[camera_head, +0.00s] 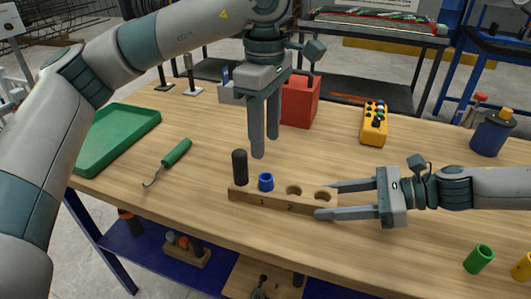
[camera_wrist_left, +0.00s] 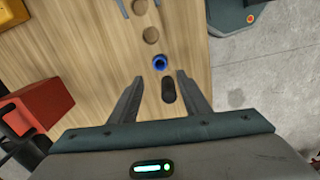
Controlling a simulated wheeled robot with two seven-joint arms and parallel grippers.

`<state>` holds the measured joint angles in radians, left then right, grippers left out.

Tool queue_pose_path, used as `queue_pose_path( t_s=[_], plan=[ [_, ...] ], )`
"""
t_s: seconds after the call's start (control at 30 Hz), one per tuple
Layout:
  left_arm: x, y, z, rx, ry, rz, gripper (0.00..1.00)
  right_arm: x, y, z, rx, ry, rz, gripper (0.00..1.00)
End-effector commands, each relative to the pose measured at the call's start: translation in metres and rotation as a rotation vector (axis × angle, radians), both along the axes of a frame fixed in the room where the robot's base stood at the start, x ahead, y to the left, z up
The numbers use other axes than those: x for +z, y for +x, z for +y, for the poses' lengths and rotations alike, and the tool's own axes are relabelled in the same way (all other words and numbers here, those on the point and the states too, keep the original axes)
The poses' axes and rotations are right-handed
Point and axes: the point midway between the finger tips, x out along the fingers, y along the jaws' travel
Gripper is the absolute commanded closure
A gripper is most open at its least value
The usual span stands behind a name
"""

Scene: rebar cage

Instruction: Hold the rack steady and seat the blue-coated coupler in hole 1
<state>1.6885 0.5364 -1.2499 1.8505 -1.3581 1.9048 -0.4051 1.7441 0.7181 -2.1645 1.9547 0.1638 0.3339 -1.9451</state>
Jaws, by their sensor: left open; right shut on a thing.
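The wooden rack (camera_head: 275,202) lies on the bench with the numbers 1 and 2 on its front. The blue-coated coupler (camera_head: 266,182) stands upright at hole 1; its top sticks out, and its depth is hidden. It also shows in the left wrist view (camera_wrist_left: 160,62). A black post (camera_head: 240,167) stands at the rack's left end. Two holes to the right are empty. My left gripper (camera_head: 265,146) is open and empty above the coupler and post, pointing down. My right gripper (camera_head: 325,200) is shut on the rack's right end, one finger on each side.
A green tray (camera_head: 117,140) and a green-handled hook tool (camera_head: 173,157) lie left. A red box (camera_head: 299,103) and a yellow control box (camera_head: 374,124) stand behind. Green (camera_head: 479,259) and yellow (camera_head: 523,267) couplers stand front right. The bench in front of the tool is clear.

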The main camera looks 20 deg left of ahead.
Motion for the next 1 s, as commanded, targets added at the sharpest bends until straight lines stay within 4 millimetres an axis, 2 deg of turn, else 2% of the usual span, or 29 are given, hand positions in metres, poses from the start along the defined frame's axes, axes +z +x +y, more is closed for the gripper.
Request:
queue_pose_path(
  t_s=[0.1,0.3,0.87,0.9,1.0],
  plan=[
    [0.017,0.000,-0.001,0.000,0.000,-0.002,0.57,0.001,0.000,0.000,0.000,0.001,0.000,0.85],
    [0.029,0.000,-0.001,-0.001,0.000,0.000,0.57,0.001,0.000,0.000,0.000,0.001,0.000,0.85],
    [0.031,0.000,0.000,-0.001,0.000,0.000,0.57,0.001,0.000,0.000,0.000,0.001,0.000,0.85],
    [0.031,0.000,0.000,-0.001,0.000,0.000,0.57,0.001,0.000,0.000,0.000,0.001,0.000,0.51],
    [0.030,0.000,0.000,-0.001,0.000,0.000,0.57,0.001,0.000,0.000,0.000,0.001,0.000,0.31]
  ],
)
